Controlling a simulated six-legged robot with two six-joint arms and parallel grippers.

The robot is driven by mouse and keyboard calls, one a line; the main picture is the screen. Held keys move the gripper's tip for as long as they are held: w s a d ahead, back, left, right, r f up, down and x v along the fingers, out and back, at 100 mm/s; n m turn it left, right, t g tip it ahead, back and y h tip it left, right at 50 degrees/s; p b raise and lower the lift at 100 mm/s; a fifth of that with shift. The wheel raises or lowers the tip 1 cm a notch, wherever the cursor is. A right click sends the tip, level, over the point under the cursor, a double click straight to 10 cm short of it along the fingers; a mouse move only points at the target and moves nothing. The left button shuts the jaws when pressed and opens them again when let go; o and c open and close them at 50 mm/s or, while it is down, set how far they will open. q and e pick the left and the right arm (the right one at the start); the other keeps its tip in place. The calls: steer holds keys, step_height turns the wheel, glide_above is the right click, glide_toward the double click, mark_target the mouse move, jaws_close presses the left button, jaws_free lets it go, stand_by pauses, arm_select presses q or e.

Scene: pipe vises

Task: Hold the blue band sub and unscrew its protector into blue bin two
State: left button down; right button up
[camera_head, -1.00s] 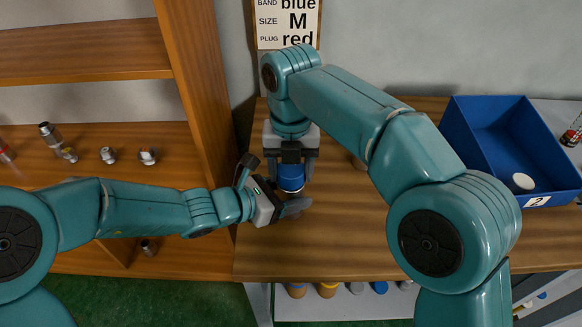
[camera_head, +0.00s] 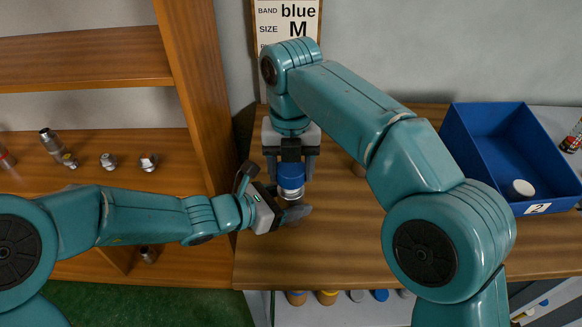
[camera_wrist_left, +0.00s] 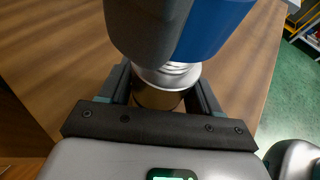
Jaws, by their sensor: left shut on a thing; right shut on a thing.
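The sub (camera_wrist_left: 158,97) stands upright over the wooden bench, its metal body between the jaws of my left gripper (camera_head: 290,210), which is shut on it. Silver threads (camera_wrist_left: 176,76) show above the jaws in the left wrist view. A blue protector (camera_head: 291,175) sits above the silver part; it also shows in the left wrist view (camera_wrist_left: 218,25). My right gripper (camera_head: 291,163) points down from above and is shut on the protector. Whether any thread is still engaged is hidden. Blue bin two (camera_head: 480,150) stands at the right, with a white round piece (camera_head: 521,189) inside.
A placard (camera_head: 288,22) on the wall reads blue, M. A wooden shelf (camera_head: 85,150) at the left holds several metal fittings. Several coloured caps (camera_head: 328,297) sit below the bench's front edge. The bench (camera_head: 330,255) is clear in front of the grippers.

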mark_target(291, 168)
arm_select(q)
steer(key=shift+r, duration=0.1)
arm_select(e)
steer(key=shift+r, duration=2)
arm_select(q)
steer(key=shift+c, duration=0.7)
jaws_free()
